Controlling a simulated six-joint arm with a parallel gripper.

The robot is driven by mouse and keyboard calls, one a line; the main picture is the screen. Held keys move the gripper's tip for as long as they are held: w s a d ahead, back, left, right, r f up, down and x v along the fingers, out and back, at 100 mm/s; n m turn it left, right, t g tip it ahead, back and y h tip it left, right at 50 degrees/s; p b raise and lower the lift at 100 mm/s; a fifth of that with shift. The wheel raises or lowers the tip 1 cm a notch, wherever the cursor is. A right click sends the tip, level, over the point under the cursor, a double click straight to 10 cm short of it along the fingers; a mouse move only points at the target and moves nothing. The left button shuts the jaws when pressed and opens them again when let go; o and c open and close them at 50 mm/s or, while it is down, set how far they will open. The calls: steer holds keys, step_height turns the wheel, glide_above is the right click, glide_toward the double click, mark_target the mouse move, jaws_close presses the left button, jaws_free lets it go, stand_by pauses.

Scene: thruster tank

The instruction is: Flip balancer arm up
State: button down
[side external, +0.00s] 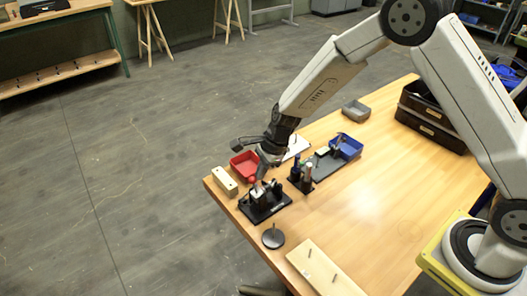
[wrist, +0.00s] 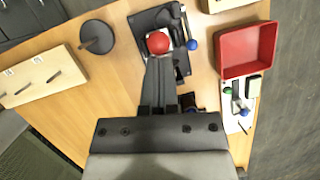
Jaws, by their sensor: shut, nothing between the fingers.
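The black device (side external: 265,204) with grey metal parts, which seems to carry the balancer arm, stands near the table's left corner. In the wrist view the device (wrist: 180,62) is at the top centre, with a red ball (wrist: 158,43) and a blue ball (wrist: 193,45) on it. My gripper (wrist: 159,58) is shut and empty, its fingertips just below the red ball in the picture. I cannot tell whether they touch. In the side view my gripper (side external: 262,177) points down over the device. My fingers hide part of the device, and the balancer arm's pose is unclear.
A red tray (wrist: 248,50) and a wooden block (side external: 224,181) are close by. A round black disc with a rod (side external: 273,238) and a pegged wooden board (side external: 322,268) are toward the front. A tool holder (side external: 305,183) and blue bin (side external: 346,147) stand to the right.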

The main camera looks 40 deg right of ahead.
steer(key=shift+a+h, duration=1.2)
steer(key=a+f+h, duration=0.2)
steer(key=a+f, duration=0.5)
steer(key=a, duration=0.1)
stand_by(0.5)
stand_by(0.6)
steer(key=s+a+r, duration=0.2)
steer(key=a+r, duration=0.7)
stand_by(0.4)
